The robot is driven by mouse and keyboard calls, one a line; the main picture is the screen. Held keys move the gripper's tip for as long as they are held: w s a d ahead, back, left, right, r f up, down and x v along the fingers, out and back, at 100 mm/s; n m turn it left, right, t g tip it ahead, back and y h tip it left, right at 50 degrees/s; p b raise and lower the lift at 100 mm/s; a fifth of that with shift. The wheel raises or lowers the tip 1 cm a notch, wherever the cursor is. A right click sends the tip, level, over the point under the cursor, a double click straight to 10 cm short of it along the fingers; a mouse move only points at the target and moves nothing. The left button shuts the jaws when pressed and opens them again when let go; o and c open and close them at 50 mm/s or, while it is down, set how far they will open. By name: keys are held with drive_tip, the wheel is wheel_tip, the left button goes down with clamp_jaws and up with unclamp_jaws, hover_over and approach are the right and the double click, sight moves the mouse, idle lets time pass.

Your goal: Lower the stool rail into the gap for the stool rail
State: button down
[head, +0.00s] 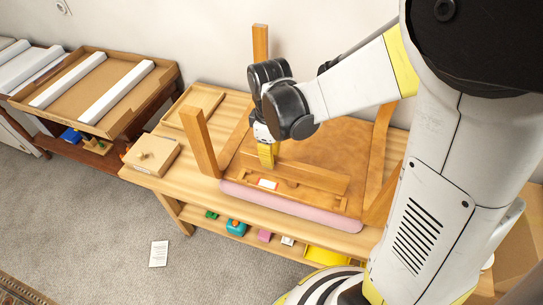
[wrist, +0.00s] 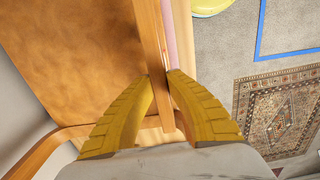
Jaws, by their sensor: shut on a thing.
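The stool rail (head: 315,179) is a long light-wood bar near the front edge of the upturned stool. It runs lengthwise up the wrist view (wrist: 150,30). My gripper (head: 267,161) has its yellow fingers closed on the rail toward its left part; the fingertips (wrist: 158,76) pinch it from both sides. The stool's brown underside (head: 325,142) shows behind the rail, with upright legs such as the front left leg (head: 199,142). The gap for the rail is not clearly visible, and I cannot tell whether the rail touches the stool.
The stool lies on a pink pad (head: 290,207) on a wooden bench (head: 172,187). A small wooden box (head: 152,155) and a shallow tray (head: 207,92) stand at its left. A side table at far left bears a tray with white bars (head: 115,92). A patterned rug (wrist: 278,110) lies on the floor.

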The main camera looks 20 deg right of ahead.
sight(271, 172)
drive_tip(key=shift+f+b, duration=2.15)
drive_tip(key=shift+f, duration=0.35)
drive_tip(key=shift+f+b, duration=1)
drive_tip(key=shift+f, duration=0.05)
drive_tip(key=c, duration=1.4)
unclamp_jaws()
drive_tip(key=shift+o, duration=0.2)
drive_tip(key=shift+r, duration=0.1)
wheel_tip(271, 172, up, 12)
drive_tip(key=shift+f, duration=0.1)
drive_tip(key=shift+s, duration=0.1)
